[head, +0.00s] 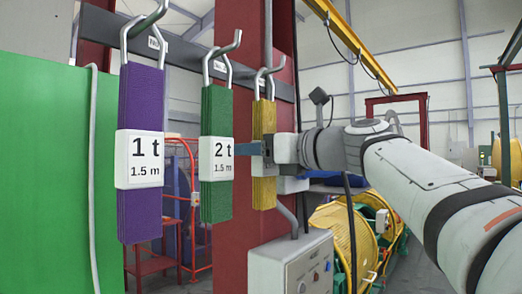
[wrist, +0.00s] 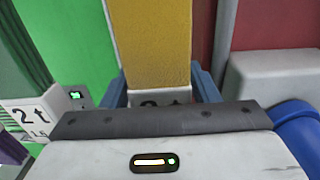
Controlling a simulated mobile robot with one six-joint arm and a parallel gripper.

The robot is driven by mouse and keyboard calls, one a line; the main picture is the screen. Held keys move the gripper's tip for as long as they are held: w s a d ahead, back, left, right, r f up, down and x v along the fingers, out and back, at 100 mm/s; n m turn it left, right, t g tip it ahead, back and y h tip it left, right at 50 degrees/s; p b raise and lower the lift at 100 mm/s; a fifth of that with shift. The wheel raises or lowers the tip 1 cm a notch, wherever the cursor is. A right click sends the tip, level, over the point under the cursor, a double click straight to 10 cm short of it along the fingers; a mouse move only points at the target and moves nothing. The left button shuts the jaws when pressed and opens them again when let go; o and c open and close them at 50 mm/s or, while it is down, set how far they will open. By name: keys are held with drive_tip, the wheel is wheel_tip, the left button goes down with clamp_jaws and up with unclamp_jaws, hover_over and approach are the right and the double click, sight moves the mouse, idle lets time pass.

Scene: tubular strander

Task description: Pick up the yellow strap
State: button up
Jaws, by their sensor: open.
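The yellow strap (head: 263,188) hangs from a hook on the rail in the head view, to the right of the green strap (head: 216,110). In the wrist view the yellow strap (wrist: 153,45) stands upright between the two blue fingers of my gripper (wrist: 161,88). A white label (wrist: 160,97) on it is partly hidden by the gripper body. In the head view my gripper (head: 248,149) crosses the middle of the strap from the right. My gripper is open, with one finger on each side of the strap; whether either touches it is unclear.
A purple strap (head: 141,95) hangs at the left of the same dark rail (head: 185,54). A red column (head: 238,245) stands behind the straps. A grey control box (head: 290,264) sits below my gripper. A green panel (head: 45,170) fills the left.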

sight(271, 128)
drive_tip(key=shift+c, duration=0.4)
drive_tip(key=c, duration=0.9)
drive_tip(key=shift+r, duration=0.15)
drive_tip(key=shift+r, duration=0.65)
wheel_tip(271, 128, up, 2)
drive_tip(key=shift+s+d+r, duration=0.1)
drive_tip(key=shift+d+r, duration=0.05)
drive_tip(key=b+v, duration=0.2)
drive_tip(key=v, duration=1.5)
drive_tip(key=shift+s+d+b, duration=0.25)
drive_tip(key=shift+s+b, duration=0.05)
drive_tip(key=shift+b, duration=0.1)
